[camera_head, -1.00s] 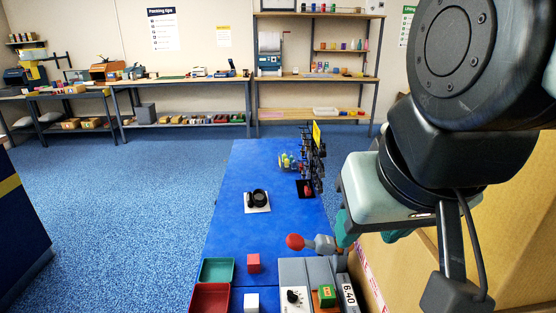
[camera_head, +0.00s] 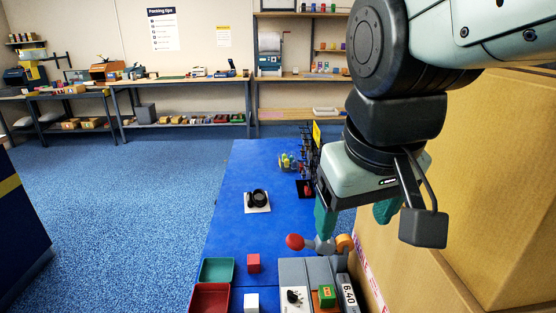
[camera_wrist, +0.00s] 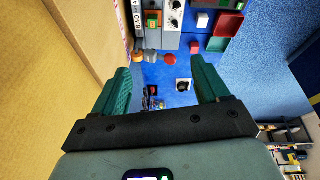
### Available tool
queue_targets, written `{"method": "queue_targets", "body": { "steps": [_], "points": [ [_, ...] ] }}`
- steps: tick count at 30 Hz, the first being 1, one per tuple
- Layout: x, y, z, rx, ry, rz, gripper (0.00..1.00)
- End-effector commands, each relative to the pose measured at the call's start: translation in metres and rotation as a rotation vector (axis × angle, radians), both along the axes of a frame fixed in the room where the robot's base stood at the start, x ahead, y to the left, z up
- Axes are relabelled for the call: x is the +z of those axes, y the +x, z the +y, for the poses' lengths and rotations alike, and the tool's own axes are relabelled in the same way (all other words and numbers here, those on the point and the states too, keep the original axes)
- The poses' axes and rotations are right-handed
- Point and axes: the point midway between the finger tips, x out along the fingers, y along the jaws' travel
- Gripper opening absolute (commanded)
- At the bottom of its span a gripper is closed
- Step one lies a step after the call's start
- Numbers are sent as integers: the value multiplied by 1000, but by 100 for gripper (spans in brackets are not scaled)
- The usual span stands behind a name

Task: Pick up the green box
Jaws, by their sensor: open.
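The green box (camera_head: 327,293) is a small green cube with orange markings. It sits on an orange pad (camera_head: 316,302) on the grey machine at the front of the blue table. In the wrist view the green box (camera_wrist: 152,23) is small at the top, left of centre. My gripper (camera_head: 352,218) has teal fingers spread apart with nothing between them. It hangs above and behind the machine, well apart from the green box. In the wrist view my gripper (camera_wrist: 163,88) shows both fingers open.
A lever with a red ball (camera_head: 295,242) stands up behind the machine. A red cube (camera_head: 253,263), a white cube (camera_head: 251,302), a green tray (camera_head: 216,270) and a red tray (camera_head: 209,298) are to its left. Large cardboard cartons (camera_head: 502,190) stand close on the right.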

Motion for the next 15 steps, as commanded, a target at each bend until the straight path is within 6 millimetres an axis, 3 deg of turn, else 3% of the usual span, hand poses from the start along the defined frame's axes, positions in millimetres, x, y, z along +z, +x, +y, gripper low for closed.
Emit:
{"method": "queue_targets", "body": {
  "steps": [8,15],
  "points": [
    [-57,71,16,255,-210,301,74],
    [-127,119,36,481,-434,537,74]
  ]
}}
